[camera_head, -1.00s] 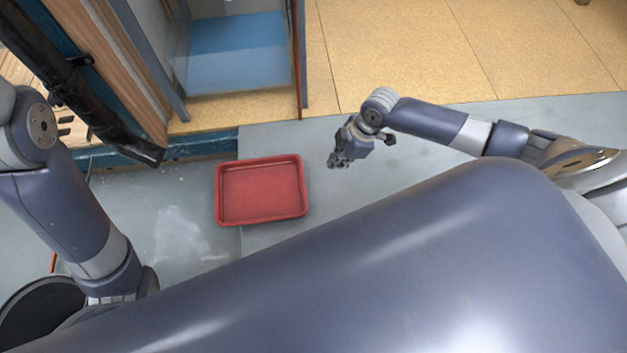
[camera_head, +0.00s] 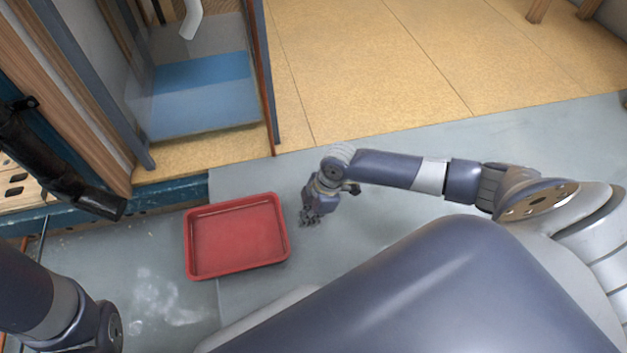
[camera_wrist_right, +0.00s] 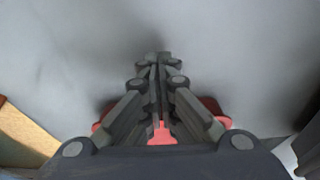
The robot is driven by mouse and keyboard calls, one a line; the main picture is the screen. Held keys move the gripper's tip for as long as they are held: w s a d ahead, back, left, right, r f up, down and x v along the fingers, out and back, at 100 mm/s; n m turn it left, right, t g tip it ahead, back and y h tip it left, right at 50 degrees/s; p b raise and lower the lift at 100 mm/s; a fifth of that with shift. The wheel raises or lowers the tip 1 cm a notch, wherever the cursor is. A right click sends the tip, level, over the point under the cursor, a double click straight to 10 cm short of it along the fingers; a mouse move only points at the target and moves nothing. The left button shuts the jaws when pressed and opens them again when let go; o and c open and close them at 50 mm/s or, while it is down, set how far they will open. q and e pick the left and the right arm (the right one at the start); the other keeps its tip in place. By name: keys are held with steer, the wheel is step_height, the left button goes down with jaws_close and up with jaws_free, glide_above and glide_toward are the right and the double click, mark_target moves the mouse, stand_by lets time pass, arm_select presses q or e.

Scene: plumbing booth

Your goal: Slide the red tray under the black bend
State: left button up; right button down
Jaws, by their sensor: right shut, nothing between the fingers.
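The red tray (camera_head: 237,238) lies flat and empty on the grey floor in the head view. The black bend (camera_head: 100,200) is the lower end of a black pipe at the left, up and to the left of the tray and apart from it. My right gripper (camera_head: 310,218) is shut and empty, just right of the tray's right edge; I cannot tell if they touch. In the right wrist view the closed fingers (camera_wrist_right: 158,62) point at grey floor, with bits of red tray (camera_wrist_right: 212,106) behind them. My left arm shows at the lower left; its gripper is out of view.
A blue-floored cubicle (camera_head: 200,95) with a white pipe (camera_head: 191,18) stands behind the tray. A blue beam (camera_head: 165,191) runs along the booth's front edge at the left. Tan boards (camera_head: 380,70) cover the back right.

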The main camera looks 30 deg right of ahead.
mark_target(295, 228)
steer(key=a, duration=0.1)
steer(key=a+b, duration=0.1)
steer(key=w+a+b, duration=0.1)
steer(key=shift+f, duration=0.4)
steer(key=shift+w+a+r+b, duration=0.1)
steer(key=shift+a+r+b, duration=0.1)
steer(key=shift+a+b, duration=0.25)
